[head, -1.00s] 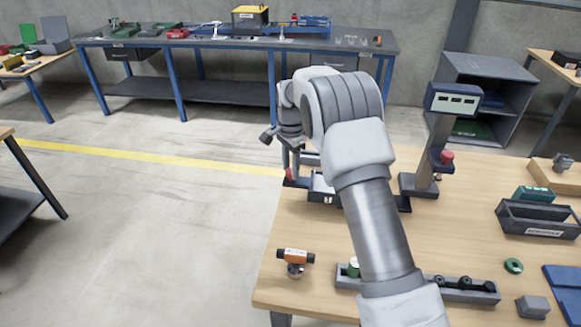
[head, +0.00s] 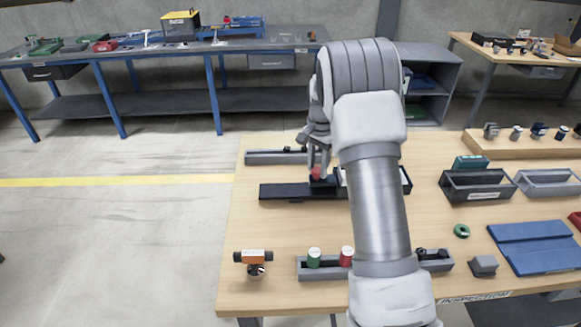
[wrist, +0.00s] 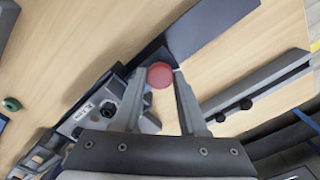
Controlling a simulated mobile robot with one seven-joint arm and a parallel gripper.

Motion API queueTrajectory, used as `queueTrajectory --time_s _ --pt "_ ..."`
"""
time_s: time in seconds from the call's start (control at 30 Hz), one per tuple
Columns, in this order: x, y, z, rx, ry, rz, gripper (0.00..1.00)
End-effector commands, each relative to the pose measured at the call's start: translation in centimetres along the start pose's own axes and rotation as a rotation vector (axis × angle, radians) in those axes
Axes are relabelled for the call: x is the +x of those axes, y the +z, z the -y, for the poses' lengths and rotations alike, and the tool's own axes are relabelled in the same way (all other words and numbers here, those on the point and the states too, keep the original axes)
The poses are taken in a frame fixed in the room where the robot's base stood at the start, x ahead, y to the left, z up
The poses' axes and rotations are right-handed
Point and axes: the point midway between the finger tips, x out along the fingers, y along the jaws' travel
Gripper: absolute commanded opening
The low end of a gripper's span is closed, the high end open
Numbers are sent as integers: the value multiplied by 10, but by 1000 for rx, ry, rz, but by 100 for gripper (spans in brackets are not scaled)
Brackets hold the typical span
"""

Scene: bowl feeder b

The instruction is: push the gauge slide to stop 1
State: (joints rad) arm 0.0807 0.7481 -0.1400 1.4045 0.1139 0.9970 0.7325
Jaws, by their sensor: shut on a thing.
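The gauge is a long black rail (head: 283,191) lying across the table, with a red knob (head: 317,174) standing on it. My gripper (head: 319,163) reaches down over the rail and is shut on the red knob. In the wrist view the red knob (wrist: 160,75) sits between the two fingertips. A grey block with a white label (wrist: 88,108) stands close beside it there. My arm hides the middle and right of the gauge in the head view, and I cannot make out the stop marks.
A grey rack (head: 262,158) lies behind the gauge. In front are another grey rack (head: 305,270) with green and red cylinders and an orange-topped part (head: 253,257). Dark (head: 478,188) and grey (head: 548,183) bins stand to the right.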

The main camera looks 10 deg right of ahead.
Motion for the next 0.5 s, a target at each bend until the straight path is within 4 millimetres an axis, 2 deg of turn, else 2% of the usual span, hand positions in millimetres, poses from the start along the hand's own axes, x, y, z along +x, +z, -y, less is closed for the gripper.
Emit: queueTrajectory --time_s 0.03,0.2,0.5 --pt "0 -11 -11 8 4 -3 0" --pt "0 -30 -31 6 4 -3 0" --pt "0 -46 -46 1 2 -2 0"
